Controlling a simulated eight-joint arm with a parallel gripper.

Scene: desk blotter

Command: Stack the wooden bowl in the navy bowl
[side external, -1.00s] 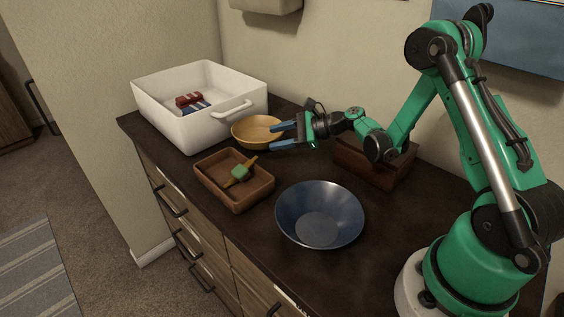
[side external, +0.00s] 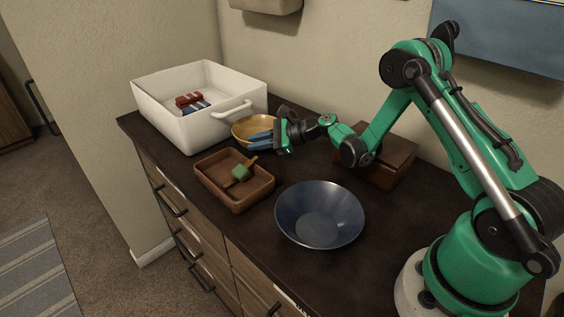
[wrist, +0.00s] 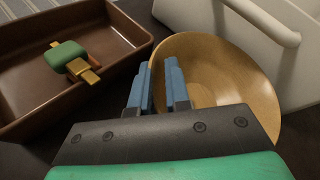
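The wooden bowl (side external: 243,127) is light tan and stands upright on the dark counter, beside the white bin. In the wrist view the wooden bowl (wrist: 232,75) fills the right of centre. My gripper (side external: 256,139) is at the bowl's near right side. In the wrist view my gripper (wrist: 157,72) has its blue fingers on either side of the bowl's left rim, one outside and one over the inside. A narrow gap shows between them. The navy bowl (side external: 290,213) stands upright and empty at the front of the counter, apart from the gripper.
The white bin (side external: 190,125) with red and blue items inside stands behind the wooden bowl. A brown tray (side external: 236,203) holding a green and yellow brush-like item (side external: 240,172) lies in front. A brown wooden box (side external: 390,165) stands by the wall, near my arm.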

